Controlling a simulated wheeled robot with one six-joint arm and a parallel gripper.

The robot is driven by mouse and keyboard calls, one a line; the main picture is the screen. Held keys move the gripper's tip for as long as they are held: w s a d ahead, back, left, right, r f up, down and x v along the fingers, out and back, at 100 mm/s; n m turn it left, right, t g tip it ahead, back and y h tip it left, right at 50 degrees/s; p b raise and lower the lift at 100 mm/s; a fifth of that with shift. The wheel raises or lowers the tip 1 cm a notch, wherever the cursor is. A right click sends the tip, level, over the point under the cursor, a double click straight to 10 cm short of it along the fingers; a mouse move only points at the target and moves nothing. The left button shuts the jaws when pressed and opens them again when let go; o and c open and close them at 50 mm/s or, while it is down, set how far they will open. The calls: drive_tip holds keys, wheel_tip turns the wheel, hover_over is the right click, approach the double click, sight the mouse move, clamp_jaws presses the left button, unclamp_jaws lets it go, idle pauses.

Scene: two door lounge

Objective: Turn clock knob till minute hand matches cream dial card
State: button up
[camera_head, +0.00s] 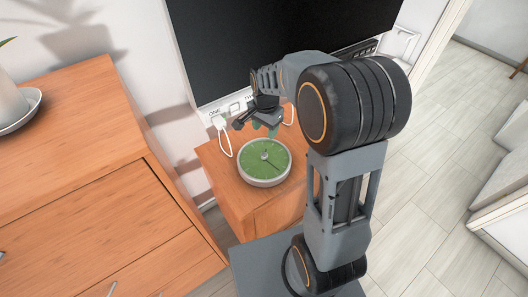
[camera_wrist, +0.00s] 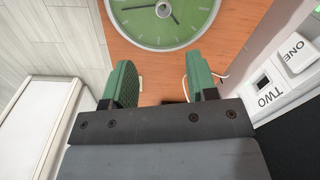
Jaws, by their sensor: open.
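The round clock (camera_head: 252,167) has a green face, a pale rim and dark hands, and lies face up on a small wooden cabinet. A small pale knob (camera_head: 264,156) is at the middle of its face. In the wrist view the clock (camera_wrist: 152,30) is cut off by the top edge, with its pale centre (camera_wrist: 163,10) in sight. One dark hand points to the lower right in the head view. My gripper (camera_head: 265,130) is open and empty, at the wall side of the clock. Its green fingers (camera_wrist: 160,70) are apart in the wrist view. I cannot make out a cream dial card.
The wooden cabinet (camera_head: 212,160) stands against the wall under a dark screen (camera_head: 260,40). A white panel with parts marked ONE (camera_wrist: 299,54) and TWO (camera_wrist: 269,98) is beside the gripper. A white cord (camera_head: 224,140) hangs nearby. A wooden dresser (camera_head: 75,150) is at left.

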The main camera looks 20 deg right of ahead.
sight(264, 154)
drive_tip(key=shift+m, duration=0.5)
drive_tip(key=f, duration=1)
drive_tip(key=w+f, duration=0.1)
drive_tip(key=f, duration=0.4)
drive_tip(key=c, duration=0.9)
drive_tip(key=shift+c, duration=0.2)
drive_tip(key=shift+n, duration=0.3)
